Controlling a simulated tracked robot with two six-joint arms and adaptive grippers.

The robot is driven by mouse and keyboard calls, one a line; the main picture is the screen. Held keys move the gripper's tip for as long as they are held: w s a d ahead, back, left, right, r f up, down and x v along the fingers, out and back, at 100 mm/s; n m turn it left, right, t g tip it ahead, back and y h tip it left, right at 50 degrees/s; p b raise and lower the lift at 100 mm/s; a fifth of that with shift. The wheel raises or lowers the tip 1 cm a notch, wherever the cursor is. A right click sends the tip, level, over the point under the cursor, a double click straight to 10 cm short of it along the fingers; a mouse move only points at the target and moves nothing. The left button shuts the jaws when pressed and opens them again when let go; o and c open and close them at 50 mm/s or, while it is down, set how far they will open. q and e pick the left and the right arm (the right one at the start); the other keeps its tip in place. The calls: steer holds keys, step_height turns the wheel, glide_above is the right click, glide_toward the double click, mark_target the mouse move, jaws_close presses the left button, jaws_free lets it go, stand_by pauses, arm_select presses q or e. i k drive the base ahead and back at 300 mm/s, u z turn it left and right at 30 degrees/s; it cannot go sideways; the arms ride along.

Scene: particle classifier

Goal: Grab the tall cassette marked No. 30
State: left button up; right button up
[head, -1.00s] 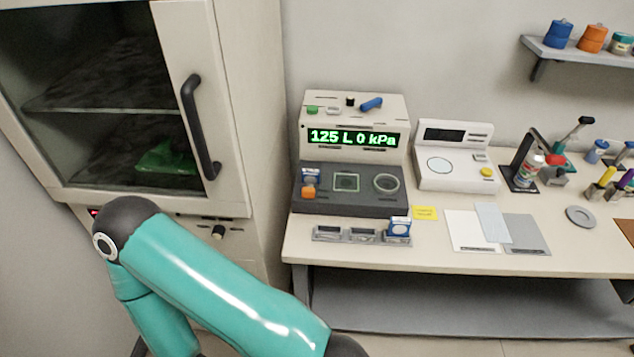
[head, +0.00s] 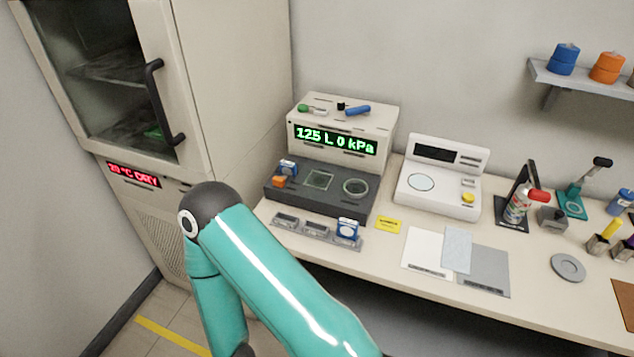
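A blue-and-white cassette (head: 347,231) stands upright in the right slot of a low grey rack at the bench's front edge. A second blue-and-white piece (head: 288,168) and an orange piece (head: 279,182) sit on the left of the dark deck of the classifier (head: 322,192). No marking on any of them is readable, so I cannot tell which is No. 30. One teal arm of mine crosses the lower middle, in front of the bench's left end. Neither gripper is in view.
The classifier display (head: 336,140) reads "125 L 0 kPa". A white instrument (head: 441,180) stands to its right. A yellow note (head: 388,225) and flat sheets (head: 484,270) lie in front. A glass-doored cabinet (head: 230,80) stands left. Floor shows at lower left.

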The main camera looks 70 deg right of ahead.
mark_target(288, 168)
steer(key=k, duration=0.9)
steer(key=z, duration=0.85)
steer(key=i, duration=0.95)
steer(key=z, duration=0.1)
